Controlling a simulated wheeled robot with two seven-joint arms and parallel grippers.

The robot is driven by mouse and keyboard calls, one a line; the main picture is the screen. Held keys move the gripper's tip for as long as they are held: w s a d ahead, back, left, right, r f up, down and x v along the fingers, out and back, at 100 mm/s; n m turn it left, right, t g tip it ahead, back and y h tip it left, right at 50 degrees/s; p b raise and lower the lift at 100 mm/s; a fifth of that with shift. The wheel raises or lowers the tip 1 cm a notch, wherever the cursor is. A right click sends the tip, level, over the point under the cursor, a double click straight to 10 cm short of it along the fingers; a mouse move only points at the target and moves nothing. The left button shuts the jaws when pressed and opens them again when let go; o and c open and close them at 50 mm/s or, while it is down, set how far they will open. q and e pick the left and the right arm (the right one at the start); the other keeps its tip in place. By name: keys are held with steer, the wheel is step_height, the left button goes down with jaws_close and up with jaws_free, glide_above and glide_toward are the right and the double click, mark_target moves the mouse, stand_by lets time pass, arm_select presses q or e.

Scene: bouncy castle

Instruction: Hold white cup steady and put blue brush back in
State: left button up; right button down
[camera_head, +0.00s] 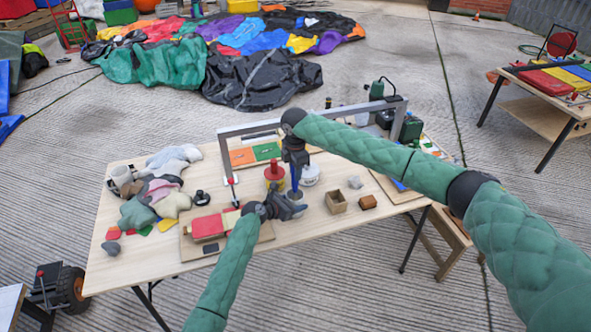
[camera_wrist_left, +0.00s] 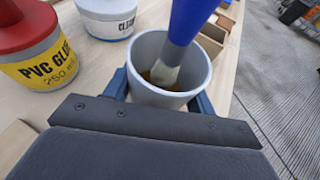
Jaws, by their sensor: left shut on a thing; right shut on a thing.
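The white cup (camera_wrist_left: 157,97) stands between the blue fingers of my left gripper (camera_head: 293,208), which is shut on it. Its open mouth shows a brownish inside. In the head view the cup is mostly hidden by my left gripper. My right gripper (camera_head: 295,163) is above, pointing down and shut on the blue brush (camera_head: 295,180). In the left wrist view the brush (camera_wrist_left: 192,22) hangs over the cup, slightly tilted, with its pale bristles pointing down within the cup's rim. How deep they reach is hard to tell.
A red-and-yellow PVC glue tin (camera_wrist_left: 38,60) and a white cleaner tin (camera_wrist_left: 105,15) stand close beside the cup. A small wooden box (camera_head: 336,203) is to the right. A grey frame (camera_head: 232,130) spans the table's back. Fabric scraps (camera_head: 160,190) cover the left side.

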steer(key=shift+f, duration=0.75)
stand_by(0.5)
steer(key=c, duration=1.1)
jaws_free()
steer(key=shift+r, duration=0.1)
step_height(320, 180, up, 12)
steer(key=shift+f, duration=0.15)
arm_select(q)
steer(key=o, duration=1.1)
steer(key=shift+o, duration=0.2)
